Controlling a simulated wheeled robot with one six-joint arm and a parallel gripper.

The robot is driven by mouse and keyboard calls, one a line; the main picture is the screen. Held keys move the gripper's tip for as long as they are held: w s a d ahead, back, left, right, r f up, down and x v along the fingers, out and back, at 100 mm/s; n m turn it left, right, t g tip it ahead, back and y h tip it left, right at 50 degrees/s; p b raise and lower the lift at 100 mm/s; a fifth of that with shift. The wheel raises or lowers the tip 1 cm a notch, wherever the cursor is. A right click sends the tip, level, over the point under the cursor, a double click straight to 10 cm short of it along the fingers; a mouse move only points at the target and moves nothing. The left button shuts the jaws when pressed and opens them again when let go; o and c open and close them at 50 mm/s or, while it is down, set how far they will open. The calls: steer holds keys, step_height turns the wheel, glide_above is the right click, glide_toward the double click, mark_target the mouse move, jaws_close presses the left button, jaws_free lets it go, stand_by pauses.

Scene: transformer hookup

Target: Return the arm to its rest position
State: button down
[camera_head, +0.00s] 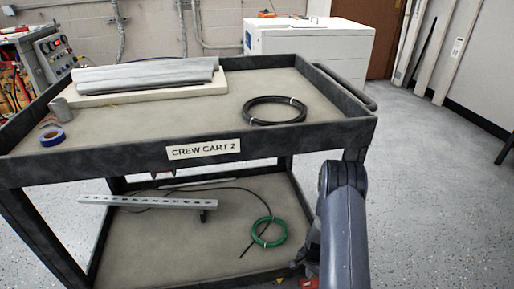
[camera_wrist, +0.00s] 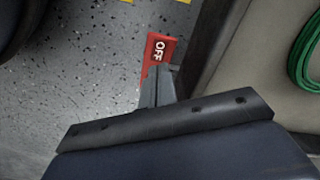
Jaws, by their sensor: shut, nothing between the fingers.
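My gripper (camera_wrist: 160,86) shows in the wrist view, its fingers together with nothing held between them. It points down past the cart's edge toward the floor. In the head view my arm (camera_head: 343,230) reaches down in front of the cart's right front corner, and the gripper cannot be made out clearly there.
The cart (camera_head: 205,152), labelled CREW CART 2, stands close ahead. Its top holds a black cable coil (camera_head: 274,110), blue tape (camera_head: 52,138) and grey covers (camera_head: 145,74). A green coil (camera_head: 268,232) and slotted rail (camera_head: 148,202) lie on the lower shelf. Floor to the right is clear.

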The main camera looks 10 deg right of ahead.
mark_target(307, 284)
step_height(307, 284, down, 6)
steer(key=b, duration=0.2)
steer(key=shift+r+b, duration=0.1)
steer(key=shift+b, duration=0.3)
steer(key=shift+r, duration=0.1)
steer(key=shift+r, duration=0.1)
